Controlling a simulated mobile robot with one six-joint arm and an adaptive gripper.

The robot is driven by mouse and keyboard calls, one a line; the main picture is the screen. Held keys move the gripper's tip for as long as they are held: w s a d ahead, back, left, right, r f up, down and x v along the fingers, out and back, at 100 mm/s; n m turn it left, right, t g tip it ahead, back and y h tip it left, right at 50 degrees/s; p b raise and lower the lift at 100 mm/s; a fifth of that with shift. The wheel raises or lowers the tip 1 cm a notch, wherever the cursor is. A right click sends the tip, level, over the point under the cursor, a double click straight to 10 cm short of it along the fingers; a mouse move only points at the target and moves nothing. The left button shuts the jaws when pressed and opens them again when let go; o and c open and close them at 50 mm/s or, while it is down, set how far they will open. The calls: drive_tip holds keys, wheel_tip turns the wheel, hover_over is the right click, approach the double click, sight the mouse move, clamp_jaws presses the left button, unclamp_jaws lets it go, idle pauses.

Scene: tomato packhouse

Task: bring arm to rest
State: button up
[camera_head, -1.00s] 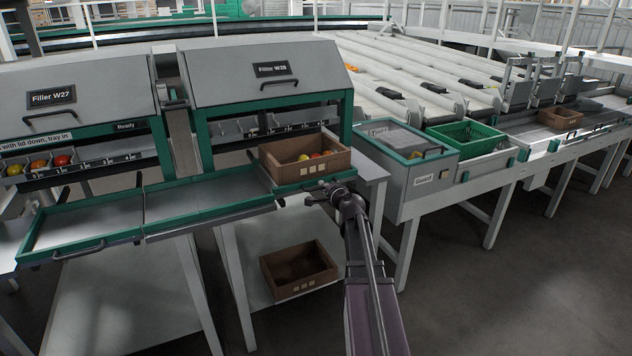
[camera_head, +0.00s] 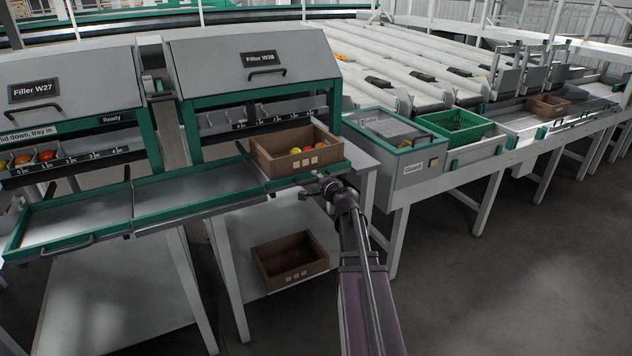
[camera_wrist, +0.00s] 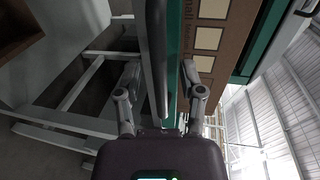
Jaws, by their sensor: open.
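My gripper (camera_head: 318,185) is at the front edge of the tray under Filler W28 (camera_head: 264,58), with my arm stretched out to it from the lower right. In the wrist view my gripper (camera_wrist: 160,80) has its two fingers apart, one on each side of a grey handle bar (camera_wrist: 156,40). The fingers look clear of the bar, though contact is hard to judge. A brown crate (camera_head: 318,158) with a few red and yellow tomatoes sits on that tray, just behind the gripper. Its labelled side (camera_wrist: 212,15) fills the upper right of the wrist view.
An empty brown crate (camera_head: 290,279) sits on the shelf below. Filler W27 (camera_head: 35,91) with its empty tray stands left. A lidded grey box (camera_head: 408,172) and a green crate (camera_head: 455,132) stand right. Brown crates (camera_head: 547,106) are on the far-right conveyor. The floor at lower right is clear.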

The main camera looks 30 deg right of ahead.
sight(303, 184)
idle(0.3)
drive_tip(key=shift+s+a+r+n+p, duration=0.15)
drive_tip(key=shift+a+r+n+p, duration=0.05)
drive_tip(key=shift+a+n+p, duration=0.2)
drive_tip(key=a+n+p, duration=0.1)
drive_tip(key=s+a+n+g+y+p, duration=0.1)
drive_tip(key=s+a+r+n+p, duration=0.1)
drive_tip(key=a, duration=0.1)
drive_tip(key=shift+s+g+y, duration=0.2)
drive_tip(key=shift+g+y, duration=0.1)
drive_tip(key=shift+g, duration=0.1)
drive_tip(key=s+a+f+n+g+y+b, duration=0.1)
drive_tip(key=s+a+f+n+g+y, duration=0.15)
drive_tip(key=a+f+n, duration=0.4)
drive_tip(key=s+a+f+n+g+y+b, duration=0.1)
drive_tip(key=s+a+f+g, duration=0.15)
drive_tip(key=a, duration=0.75)
drive_tip(key=s+a+f+n+g+h+b, duration=0.1)
drive_tip(key=s+a+f+n+g, duration=0.2)
drive_tip(key=s+a, duration=0.15)
drive_tip(key=s+a+f+n+g+h, duration=0.2)
drive_tip(key=s+a+g, duration=0.1)
drive_tip(key=s, duration=0.3)
drive_tip(key=s+a+f+n+g+h+b, duration=0.1)
drive_tip(key=s+a+f+n+g, duration=0.2)
drive_tip(key=s+a, duration=0.15)
wheel_tip(303, 184, up, 32)
drive_tip(key=p, duration=3.1)
drive_tip(key=shift+d, duration=0.25)
